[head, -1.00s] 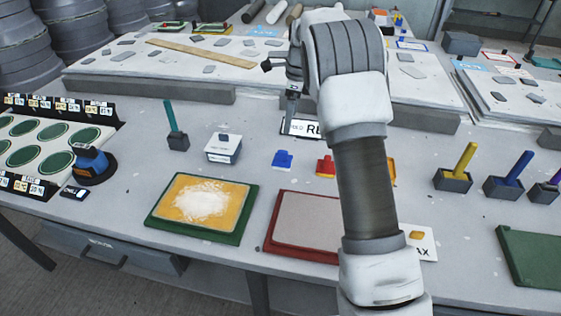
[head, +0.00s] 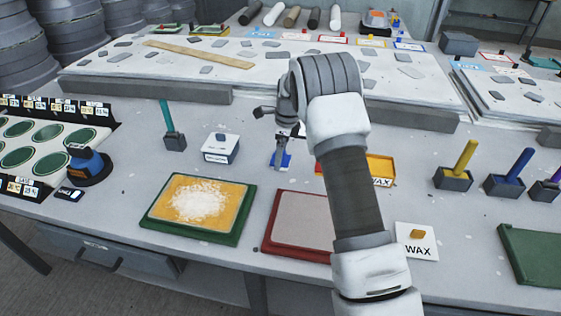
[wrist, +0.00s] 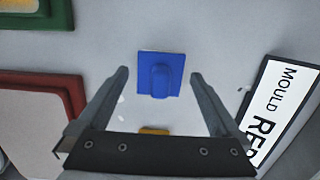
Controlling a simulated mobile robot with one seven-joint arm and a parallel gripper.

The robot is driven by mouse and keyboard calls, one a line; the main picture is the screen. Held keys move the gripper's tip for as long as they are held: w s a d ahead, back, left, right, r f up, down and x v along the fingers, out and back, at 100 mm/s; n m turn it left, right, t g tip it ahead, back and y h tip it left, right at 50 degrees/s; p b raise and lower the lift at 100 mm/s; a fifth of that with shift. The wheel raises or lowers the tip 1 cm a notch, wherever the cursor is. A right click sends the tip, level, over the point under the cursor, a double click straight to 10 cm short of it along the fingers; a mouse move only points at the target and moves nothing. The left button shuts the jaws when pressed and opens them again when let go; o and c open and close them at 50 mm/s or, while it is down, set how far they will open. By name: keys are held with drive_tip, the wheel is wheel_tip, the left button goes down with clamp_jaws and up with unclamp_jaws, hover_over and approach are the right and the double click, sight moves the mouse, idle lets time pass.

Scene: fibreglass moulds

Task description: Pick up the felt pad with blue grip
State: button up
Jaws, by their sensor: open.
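The felt pad with blue grip (wrist: 160,75) is a small blue square with a raised rounded blue grip, lying flat on the bench. In the head view the blue pad (head: 286,162) is partly hidden by my gripper (head: 281,153). In the wrist view my gripper (wrist: 160,74) is open, one finger to the left and one to the right of the pad. Bare bench shows between each finger and the pad. I cannot tell the exact height of the fingertips above the bench.
A white box (head: 221,149) and a dark holder with a teal handle (head: 167,125) stand to the left. A green-rimmed board with powder (head: 150,222) and a red-rimmed board (head: 268,237) lie in front. A lettered mould card (wrist: 284,110) lies right in the wrist view.

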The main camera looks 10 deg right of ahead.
drive_tip(key=shift+f, duration=0.75)
drive_tip(key=shift+c, duration=0.3)
drive_tip(key=c, duration=1.3)
drive_tip(key=shift+r, duration=0.1)
drive_tip(key=shift+r, duration=0.1)
wheel_tip(320, 180, up, 4)
drive_tip(key=shift+w+r+p, duration=0.1)
drive_tip(key=shift+p, duration=0.2)
drive_tip(key=s+d+r, duration=0.6)
drive_tip(key=d, duration=0.4)
drive_tip(key=shift+r, duration=0.25)
